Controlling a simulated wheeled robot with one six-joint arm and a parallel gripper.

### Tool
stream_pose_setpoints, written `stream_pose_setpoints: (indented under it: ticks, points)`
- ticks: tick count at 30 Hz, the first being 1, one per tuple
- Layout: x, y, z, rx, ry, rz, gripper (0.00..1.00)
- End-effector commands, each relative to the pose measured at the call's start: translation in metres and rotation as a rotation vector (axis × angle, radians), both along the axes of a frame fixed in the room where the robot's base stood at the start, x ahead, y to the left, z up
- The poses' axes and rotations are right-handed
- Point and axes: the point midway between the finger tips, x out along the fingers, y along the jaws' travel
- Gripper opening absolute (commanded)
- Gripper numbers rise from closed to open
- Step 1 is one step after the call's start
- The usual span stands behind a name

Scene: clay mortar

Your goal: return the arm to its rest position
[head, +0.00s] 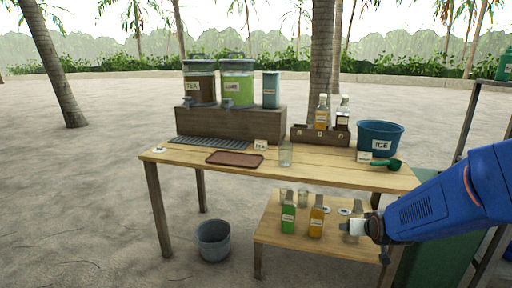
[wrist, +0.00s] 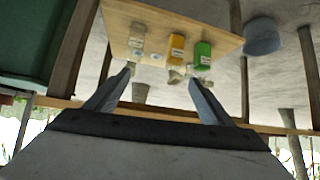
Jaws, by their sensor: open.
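My blue arm (head: 440,207) reaches in from the right of the head view. My gripper (head: 356,228) is at its end, low by the right side of the lower shelf (head: 275,238). The wrist view, which looks upside down, shows my gripper (wrist: 161,76) with its two fingers spread wide. No held thing shows between them. A clear bottle (wrist: 137,40), an orange bottle (wrist: 176,48) and a green bottle (wrist: 202,55) stand beyond the fingers on the shelf. In the head view the orange bottle (head: 316,222) and green bottle (head: 288,217) stand left of my gripper.
The wooden table (head: 220,157) is above the shelf, close to my arm. It bears drink dispensers (head: 237,82), a blue ice bucket (head: 379,137), a green scoop (head: 387,164), a glass (head: 285,155) and a brown tray (head: 235,159). A grey bucket (head: 213,240) stands on open sand.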

Motion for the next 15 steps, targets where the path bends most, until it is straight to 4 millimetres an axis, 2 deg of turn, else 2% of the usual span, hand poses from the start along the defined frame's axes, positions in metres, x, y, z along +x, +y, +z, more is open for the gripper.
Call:
stream_pose_setpoints:
  ticks: [3, 15]
  points:
    - [-0.024, 0.010, 0.016, 0.005, 0.039, 0.013, 0.76]
    - [-0.120, 0.037, 0.051, 0.019, 0.193, 0.049, 0.76]
